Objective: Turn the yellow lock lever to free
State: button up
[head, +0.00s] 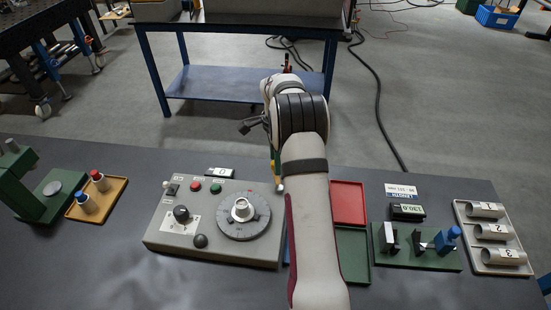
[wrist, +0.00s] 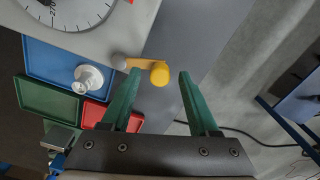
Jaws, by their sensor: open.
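The yellow lock lever (wrist: 159,74) shows in the wrist view. Its round yellow knob stands at the end of a short orange arm, with a grey pivot at the left, by the edge of the grey control box (head: 170,225). My gripper (wrist: 157,75) is open, and its green fingers lie on either side of the knob in the picture, the left one over the lever's arm. I cannot tell whether they touch it or how far above it they are. In the head view my arm hides most of the lever and gripper.
The box carries a round dial (head: 262,222), buttons and a black knob (head: 181,213). A red tray (head: 347,187) and a green tray (head: 356,265) lie right of it. A green fixture (head: 440,261) and tube rack (head: 510,266) stand farther right.

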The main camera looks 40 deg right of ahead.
notch_tip(320, 180, up, 16)
dwell(0.3)
jog(key=shift+f, duration=0.1)
jog(key=s+a+r+n+y, duration=0.1)
jog(key=s+a+r+n, duration=0.1)
jog(key=s+a+n, duration=0.65)
jog(key=s+a+r+n, duration=0.2)
jog(key=s+a, duration=0.3)
jog(key=a, duration=0.8)
jog(key=s+a+f+n, duration=0.3)
jog(key=s+a, duration=0.1)
jog(key=s, duration=0.4)
jog(key=s+a+f+n, duration=0.3)
jog(key=s+a+n, duration=0.1)
jog(key=s, duration=0.5)
jog(key=shift+f+y, duration=0.4)
